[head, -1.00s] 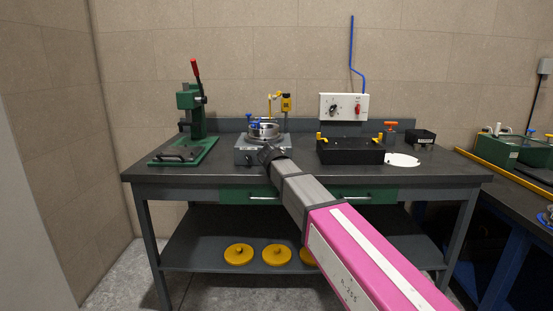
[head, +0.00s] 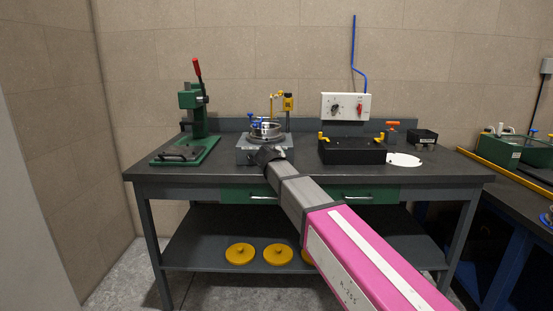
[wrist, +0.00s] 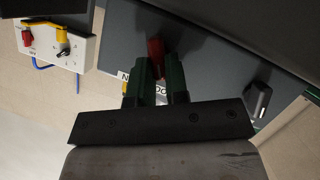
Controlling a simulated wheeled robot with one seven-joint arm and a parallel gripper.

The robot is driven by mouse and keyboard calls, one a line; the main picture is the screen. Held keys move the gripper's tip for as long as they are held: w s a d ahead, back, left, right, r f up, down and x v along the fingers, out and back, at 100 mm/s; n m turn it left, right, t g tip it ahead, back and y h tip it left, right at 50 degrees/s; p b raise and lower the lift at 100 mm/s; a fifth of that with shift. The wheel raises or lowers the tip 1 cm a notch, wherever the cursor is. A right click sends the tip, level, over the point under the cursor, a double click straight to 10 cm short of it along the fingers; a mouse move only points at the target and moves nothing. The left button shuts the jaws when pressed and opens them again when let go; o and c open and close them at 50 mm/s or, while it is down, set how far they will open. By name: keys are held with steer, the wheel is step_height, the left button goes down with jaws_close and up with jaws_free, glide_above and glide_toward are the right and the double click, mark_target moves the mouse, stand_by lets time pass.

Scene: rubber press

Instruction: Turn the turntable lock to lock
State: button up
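The turntable unit is a grey box (head: 250,157) with a round metal top (head: 265,131), on the bench left of centre. My gripper (head: 266,153) is at the box's front right in the head view, its fingers too small to make out. In the wrist view my gripper (wrist: 158,62) shows two dark green fingers with a narrow gap. A red piece, likely the lock handle (wrist: 156,48), shows between the fingertips. Whether they touch it is unclear. A white label (wrist: 161,88) behind the fingers is partly hidden, only a few letters showing.
A green press (head: 193,118) with a red lever stands left. A black box (head: 350,151) with yellow clamps is to the right. A white switch box (head: 345,106) hangs on the wall. In the wrist view a black knob (wrist: 258,101) sits right of the fingers.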

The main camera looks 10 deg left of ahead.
steer(key=o, duration=0.4)
steer(key=shift+c, duration=0.2)
steer(key=v, duration=1.1)
